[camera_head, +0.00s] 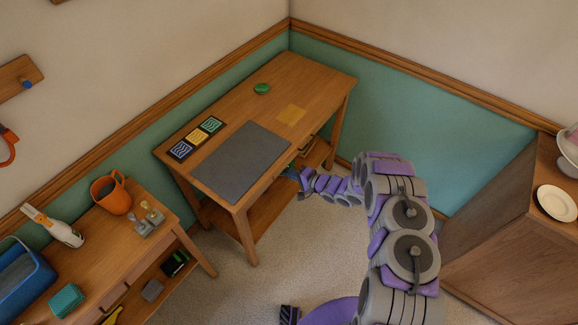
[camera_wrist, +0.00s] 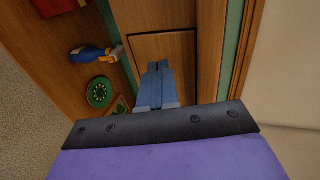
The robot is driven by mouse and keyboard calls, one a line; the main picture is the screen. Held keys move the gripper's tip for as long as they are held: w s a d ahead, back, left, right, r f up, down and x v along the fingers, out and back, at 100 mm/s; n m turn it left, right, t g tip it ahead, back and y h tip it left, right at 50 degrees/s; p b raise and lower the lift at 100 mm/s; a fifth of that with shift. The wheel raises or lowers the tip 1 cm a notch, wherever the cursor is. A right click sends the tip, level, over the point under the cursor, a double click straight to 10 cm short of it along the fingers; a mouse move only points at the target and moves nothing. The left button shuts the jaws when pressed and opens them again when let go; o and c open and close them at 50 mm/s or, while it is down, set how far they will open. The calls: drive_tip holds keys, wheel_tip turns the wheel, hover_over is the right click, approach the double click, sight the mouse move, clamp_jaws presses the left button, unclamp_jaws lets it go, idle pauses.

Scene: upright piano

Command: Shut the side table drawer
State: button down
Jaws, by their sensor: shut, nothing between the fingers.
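The side table (camera_head: 262,100) is a wooden table against the teal wall, with a grey mat on its top. My gripper (camera_head: 290,172) is low at the table's near long side, just below the top's edge. In the wrist view its two blue fingers (camera_wrist: 160,68) are together with nothing between them. They point at a wooden drawer front (camera_wrist: 165,47) outlined by dark gaps. I cannot tell whether the fingertips touch it. A handle shows below the tabletop at the right (camera_head: 307,148). How far any drawer stands out is unclear.
The tabletop holds patterned tiles (camera_head: 196,137), a green round thing (camera_head: 262,88) and a yellow square (camera_head: 292,114). Lower shelf items, including a blue-and-orange thing (camera_wrist: 90,52), lie beside my fingers. A second table (camera_head: 90,262) stands left, a wooden cabinet (camera_head: 500,215) right.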

drive_tip(key=w+d+p+v, duration=0.1)
drive_tip(key=w+p+v, duration=0.1)
drive_tip(key=v, duration=1.1)
drive_tip(key=w+d+r+n+t+h, duration=0.1)
drive_tip(key=w+d+r+n+h, duration=0.1)
drive_tip(key=w+d+r+h, duration=0.7)
drive_tip(key=s+d+r+g+h, duration=0.1)
drive_tip(key=s+d+r+h, duration=0.3)
drive_tip(key=r, duration=0.4)
drive_tip(key=s+d+r+h, duration=0.1)
drive_tip(key=s+d+r, duration=0.3)
drive_tip(key=d+r, duration=0.25)
drive_tip(key=s+r+g, duration=0.2)
drive_tip(key=s+r, duration=0.2)
drive_tip(key=s, duration=0.3)
drive_tip(key=s+r+g+h, duration=0.1)
drive_tip(key=s+r, duration=0.3)
drive_tip(key=s, duration=0.3)
drive_tip(key=s+r+g, duration=0.2)
drive_tip(key=s+r, duration=0.2)
drive_tip(key=s, duration=0.3)
drive_tip(key=s+a+r+n+g+y, duration=0.1)
drive_tip(key=s+a, duration=0.3)
drive_tip(key=s, duration=0.7)
drive_tip(key=s+a+r+n+g+y, duration=0.1)
drive_tip(key=s+a, duration=0.4)
drive_tip(key=s, duration=0.7)
drive_tip(key=shift+s+a+r+n+g, duration=0.2)
drive_tip(key=shift+s+r+n+g, duration=0.15)
drive_tip(key=shift+r+n+g, duration=0.6)
